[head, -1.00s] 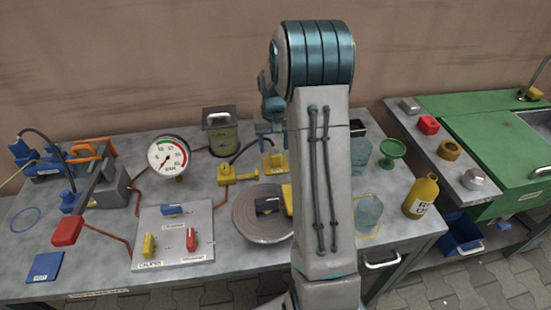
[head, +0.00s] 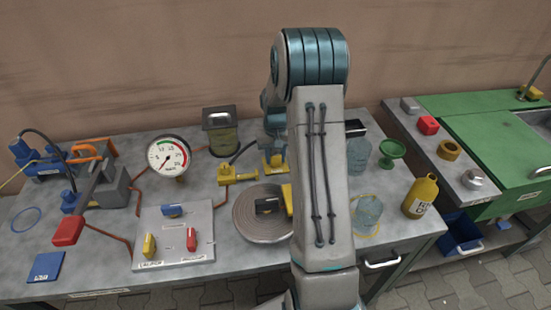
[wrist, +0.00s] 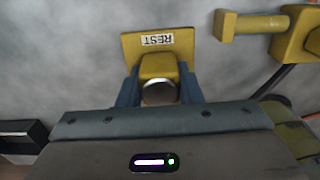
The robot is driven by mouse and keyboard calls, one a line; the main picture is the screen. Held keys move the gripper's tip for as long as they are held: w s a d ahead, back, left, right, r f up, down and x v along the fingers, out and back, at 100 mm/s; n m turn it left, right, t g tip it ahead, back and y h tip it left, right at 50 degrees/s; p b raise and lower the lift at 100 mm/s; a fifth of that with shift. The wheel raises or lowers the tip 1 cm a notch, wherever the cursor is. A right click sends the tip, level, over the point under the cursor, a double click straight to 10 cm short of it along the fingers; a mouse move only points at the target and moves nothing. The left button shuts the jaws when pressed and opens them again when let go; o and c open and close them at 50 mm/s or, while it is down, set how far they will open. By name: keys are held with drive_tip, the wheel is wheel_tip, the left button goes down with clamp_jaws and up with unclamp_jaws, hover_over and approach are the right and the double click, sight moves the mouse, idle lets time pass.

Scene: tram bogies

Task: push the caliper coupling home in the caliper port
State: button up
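The caliper coupling appears to be the yellow block with a round metal face (wrist: 158,91) at the yellow REST plate (wrist: 135,48) in the wrist view. My gripper (wrist: 159,90) has its two blue fingers on either side of this block. Whether they press on it or leave a thin gap is not clear. In the head view my gripper (head: 274,150) is low over the rest, partly hidden by my arm. A yellow fitting with a spigot (head: 237,173), probably the caliper port, stands left of it; it also shows in the wrist view (wrist: 300,35) at upper right, apart from my fingers.
A black hose (head: 244,151) arcs between the fitting and my gripper. A lidded can (head: 220,138) and a pressure gauge (head: 168,157) stand to the left. A round grey disc (head: 248,228) lies in front. Glass jars (head: 361,153) stand to the right.

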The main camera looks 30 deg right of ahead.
sight(275, 153)
drive_tip(key=shift+r, duration=0.1)
wheel_tip(275, 153, up, 10)
drive_tip(key=shift+f, duration=0.1)
idle(0.4)
